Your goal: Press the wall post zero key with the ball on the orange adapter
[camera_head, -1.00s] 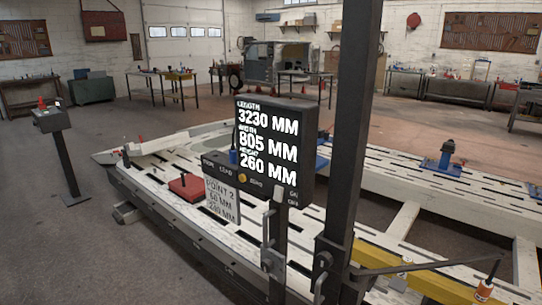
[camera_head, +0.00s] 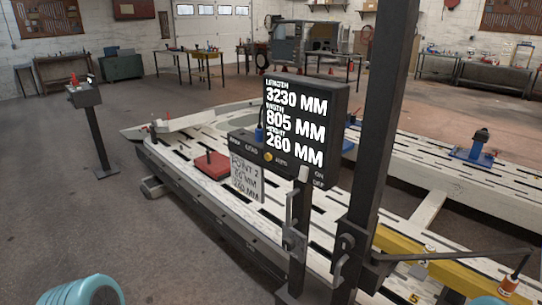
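A black display box (camera_head: 304,125) on a thin post shows length 3230 MM, width 805 MM and height 260 MM. A small yellow key (camera_head: 268,156) sits on its lower edge, beside a label that seems to read ZERO. A small orange piece (camera_head: 508,284), likely the orange adapter, is on a thin rod at the end of a dark arm at the lower right. Its ball cannot be made out. Neither of my grippers shows; only teal rounded parts, probably of my arms, peek in along the bottom edge.
A tall dark post (camera_head: 380,130) stands right of the display, with the dark arm (camera_head: 450,256) reaching right from it. A white slotted frame bench (camera_head: 200,215) lies behind. A white card (camera_head: 247,180) hangs left of the display.

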